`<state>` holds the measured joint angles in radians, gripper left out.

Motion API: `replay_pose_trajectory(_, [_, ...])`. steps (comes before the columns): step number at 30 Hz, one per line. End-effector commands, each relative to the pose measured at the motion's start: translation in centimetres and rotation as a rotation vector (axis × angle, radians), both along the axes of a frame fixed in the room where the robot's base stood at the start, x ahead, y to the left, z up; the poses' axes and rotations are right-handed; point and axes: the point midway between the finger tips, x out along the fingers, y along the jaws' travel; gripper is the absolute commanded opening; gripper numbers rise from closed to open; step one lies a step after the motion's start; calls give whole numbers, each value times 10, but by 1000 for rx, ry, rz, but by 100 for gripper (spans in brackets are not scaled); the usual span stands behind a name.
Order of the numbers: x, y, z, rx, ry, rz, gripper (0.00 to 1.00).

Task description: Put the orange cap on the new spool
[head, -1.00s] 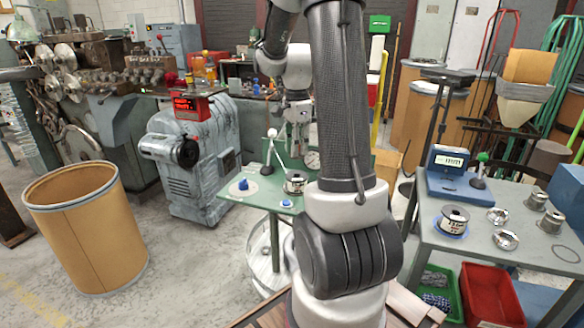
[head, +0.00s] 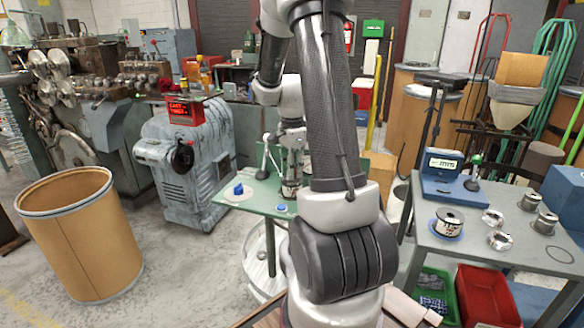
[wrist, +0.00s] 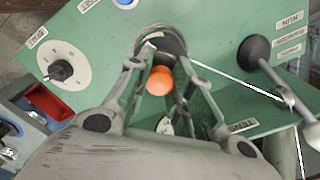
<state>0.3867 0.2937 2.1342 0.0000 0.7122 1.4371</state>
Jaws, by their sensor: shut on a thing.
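The orange cap (wrist: 160,81) shows in the wrist view between the fingertips of my gripper (wrist: 160,88), which is shut on it. A spool (head: 290,191) with a pale label stands on the green table (head: 234,208) in the head view. My gripper (head: 292,168) is right above this spool there, and the cap cannot be made out. In the wrist view a dark round top with a metal rim (wrist: 141,38), apparently the spool, shows partly behind the cap. I cannot tell whether the cap touches it. Another labelled spool (head: 449,221) stands on the right table.
The right table (head: 480,258) holds a scale (head: 445,178) and metal parts.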

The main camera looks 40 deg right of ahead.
Motion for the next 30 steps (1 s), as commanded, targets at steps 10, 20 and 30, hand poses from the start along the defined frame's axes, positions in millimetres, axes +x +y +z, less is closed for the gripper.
replay_pose_trajectory(10, [0,0,-3,0,1,0,44])
replay_pose_trajectory(20, [0,0,7,-1,-2,0,44])
replay_pose_trajectory(30, [1,0,82,-2,-5,0,44])
